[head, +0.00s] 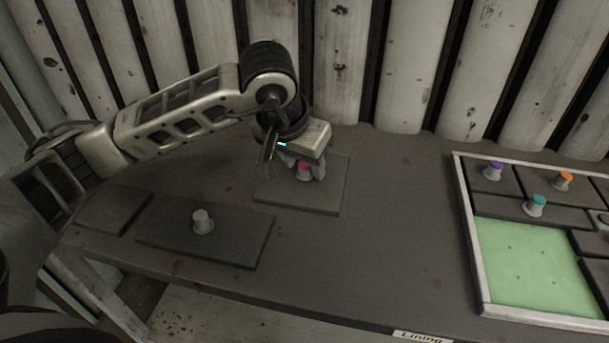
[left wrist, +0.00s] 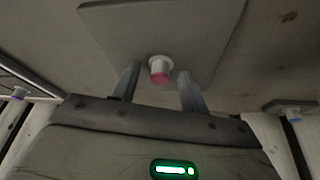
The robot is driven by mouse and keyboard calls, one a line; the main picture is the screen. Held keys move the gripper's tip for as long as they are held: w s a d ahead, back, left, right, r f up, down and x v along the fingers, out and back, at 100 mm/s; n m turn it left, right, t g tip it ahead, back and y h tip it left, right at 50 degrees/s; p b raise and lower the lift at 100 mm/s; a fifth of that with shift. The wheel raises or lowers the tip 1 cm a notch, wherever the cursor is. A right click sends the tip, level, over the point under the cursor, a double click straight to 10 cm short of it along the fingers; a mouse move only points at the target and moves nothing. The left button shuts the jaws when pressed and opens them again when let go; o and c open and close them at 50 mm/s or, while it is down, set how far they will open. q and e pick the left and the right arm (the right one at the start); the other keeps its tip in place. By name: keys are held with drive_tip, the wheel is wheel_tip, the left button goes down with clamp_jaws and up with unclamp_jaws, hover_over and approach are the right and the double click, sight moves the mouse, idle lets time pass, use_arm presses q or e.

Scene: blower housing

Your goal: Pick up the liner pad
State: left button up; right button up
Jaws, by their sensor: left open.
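A dark grey square liner pad (head: 325,197) with a pink-topped knob (head: 303,172) lies flat on the table near the back. It also shows in the left wrist view as a grey pad (left wrist: 195,22) with its white and pink knob (left wrist: 159,70). My left gripper (head: 305,170) is over this pad. Its two fingers (left wrist: 157,88) stand apart on either side of the knob, with gaps showing between fingers and knob. A wider dark pad (head: 230,242) with a plain grey knob (head: 203,221) lies to the left front. My right gripper is not in view.
A light-rimmed tray (head: 470,235) at the right holds dark pads with purple (head: 493,170), orange (head: 563,181) and teal (head: 535,205) knobs around a bare green area (head: 530,262). Another dark pad (head: 112,212) lies at far left. The middle table is clear. Upright panels (head: 412,70) stand behind.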

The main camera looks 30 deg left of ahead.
sight(302, 179)
use_arm(q)
clamp_jaws()
drive_tip(key=shift+r, duration=0.15)
drive_tip(key=shift+r, duration=0.15)
drive_tip(key=r, duration=0.3)
drive_tip(key=shift+s+r, duration=0.2)
drive_tip(key=s+d+r+p, duration=0.2)
drive_tip(key=s+r+p, duration=0.2)
drive_tip(key=s+r, duration=0.9)
drive_tip(key=shift+s+d+r, duration=0.15)
drive_tip(key=shift+d+r, duration=0.25)
drive_tip(key=shift+r, duration=0.15)
